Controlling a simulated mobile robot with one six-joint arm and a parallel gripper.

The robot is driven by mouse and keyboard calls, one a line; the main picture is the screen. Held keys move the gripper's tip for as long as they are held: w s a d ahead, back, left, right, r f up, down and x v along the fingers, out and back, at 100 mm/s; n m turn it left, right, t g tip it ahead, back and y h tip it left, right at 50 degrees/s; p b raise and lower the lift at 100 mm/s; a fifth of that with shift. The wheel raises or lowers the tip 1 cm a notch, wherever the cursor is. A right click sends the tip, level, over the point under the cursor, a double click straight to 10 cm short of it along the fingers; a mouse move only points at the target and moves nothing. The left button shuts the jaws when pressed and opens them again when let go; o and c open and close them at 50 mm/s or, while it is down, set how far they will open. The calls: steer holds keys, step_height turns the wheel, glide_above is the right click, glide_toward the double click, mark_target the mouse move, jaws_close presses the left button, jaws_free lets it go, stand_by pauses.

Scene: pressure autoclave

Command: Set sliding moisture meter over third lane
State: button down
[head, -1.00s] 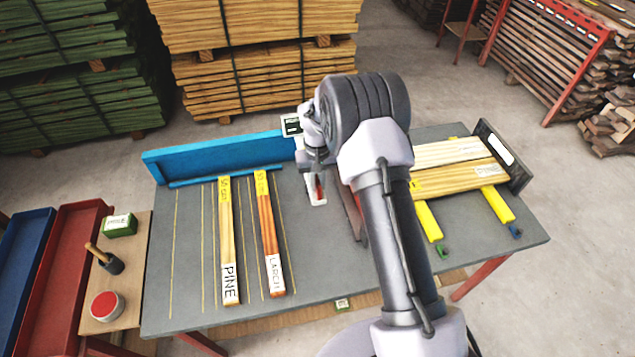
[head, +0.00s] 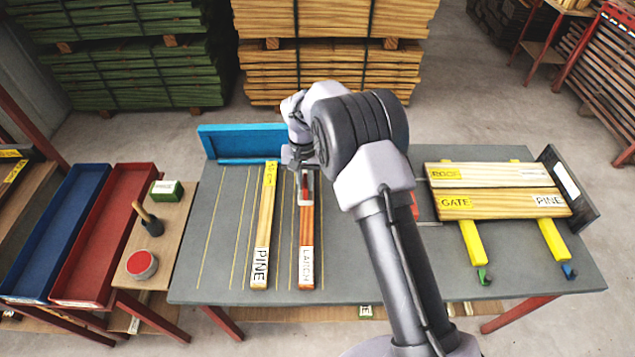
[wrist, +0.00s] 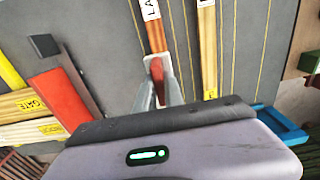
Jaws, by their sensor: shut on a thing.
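The moisture meter shows as a white frame (head: 306,188) with a red grip, over the upper part of the LARCH board (head: 306,235). In the wrist view its red grip (wrist: 157,70) sits between my fingers, with the reddish board running beyond it. My gripper (head: 303,166) is shut on the meter; my wrist partly hides the meter's back part. The PINE board (head: 264,225) lies just left of LARCH. Thin yellow lines mark the lanes on the grey table (head: 215,275). Whether the meter touches the board I cannot tell.
A blue fence (head: 240,140) stands along the table's back left edge. GATE and ROOF boards (head: 500,205) lie on yellow supports at right. Red and blue trays (head: 100,240) stand left of the table. The far left lane is clear.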

stand_by(0.3)
steer(key=c, duration=1.4)
jaws_free()
steer(key=shift+c, duration=0.2)
step_height(320, 180, up, 18)
steer(key=p, duration=0.2)
steer(key=shift+f, duration=0.2)
